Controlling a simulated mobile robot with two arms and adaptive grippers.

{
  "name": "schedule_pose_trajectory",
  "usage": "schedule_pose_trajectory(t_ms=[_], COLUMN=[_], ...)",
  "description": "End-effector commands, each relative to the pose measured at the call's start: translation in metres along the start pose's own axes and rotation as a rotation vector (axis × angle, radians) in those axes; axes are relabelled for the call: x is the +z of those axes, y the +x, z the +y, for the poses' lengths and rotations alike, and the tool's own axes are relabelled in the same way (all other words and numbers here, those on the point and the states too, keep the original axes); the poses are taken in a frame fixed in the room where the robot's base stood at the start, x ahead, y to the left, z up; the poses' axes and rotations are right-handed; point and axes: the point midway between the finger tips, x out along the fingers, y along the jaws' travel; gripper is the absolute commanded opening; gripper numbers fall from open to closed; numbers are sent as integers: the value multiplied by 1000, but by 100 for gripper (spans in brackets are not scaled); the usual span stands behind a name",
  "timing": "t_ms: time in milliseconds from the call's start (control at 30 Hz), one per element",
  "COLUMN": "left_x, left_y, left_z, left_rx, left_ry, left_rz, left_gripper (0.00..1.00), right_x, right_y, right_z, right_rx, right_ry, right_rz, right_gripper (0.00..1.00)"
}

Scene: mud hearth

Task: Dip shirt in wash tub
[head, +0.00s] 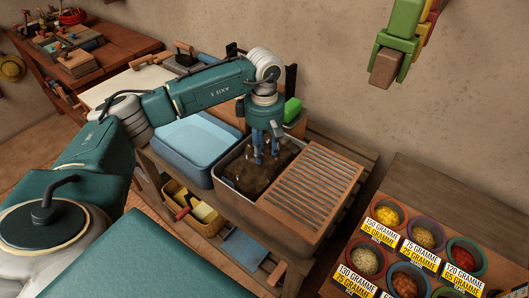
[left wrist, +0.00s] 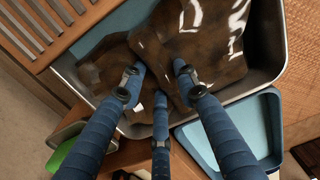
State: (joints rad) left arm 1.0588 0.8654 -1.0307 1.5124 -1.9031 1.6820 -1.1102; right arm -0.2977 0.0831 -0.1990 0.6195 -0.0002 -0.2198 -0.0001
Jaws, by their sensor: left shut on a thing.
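The wash tub (head: 237,203) is a grey metal basin on the wooden stand in the head view; its rim (left wrist: 268,76) shows in the left wrist view. A glossy, dark brown wet-looking shirt (head: 243,178) lies bunched inside it; it fills much of the left wrist view (left wrist: 205,50). Light blue water shows beside it. My left gripper (head: 266,158) points down into the tub, its blue fingers (left wrist: 160,80) shut on the shirt. Exactly where the fingertips meet the cloth is partly hidden. My right gripper is not in view.
A slatted wooden board (head: 312,190) adjoins the tub on the right. A light blue basin (head: 190,145) stands left of it. A green block (head: 292,109) sits behind. A basket (head: 193,210) is on the lower shelf.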

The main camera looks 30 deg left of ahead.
Motion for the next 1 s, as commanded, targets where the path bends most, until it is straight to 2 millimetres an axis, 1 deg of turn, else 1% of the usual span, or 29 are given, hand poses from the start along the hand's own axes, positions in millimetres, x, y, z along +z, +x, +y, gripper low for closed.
schedule_pose_trajectory(t_ms=[33,100,633,1000], left_x=[0,0,0,0], left_y=[-10,-17,-70,-106], left_z=[1,1,1,1], left_rx=[3,3,4,4], left_ry=[0,0,-1,-1], left_rz=[0,-1,0,0], left_gripper=[12,12,12,12], right_x=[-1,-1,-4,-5], right_y=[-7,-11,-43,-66], right_z=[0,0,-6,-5], right_rx=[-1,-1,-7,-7], right_ry=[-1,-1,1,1], right_rz=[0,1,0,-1], right_gripper=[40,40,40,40])
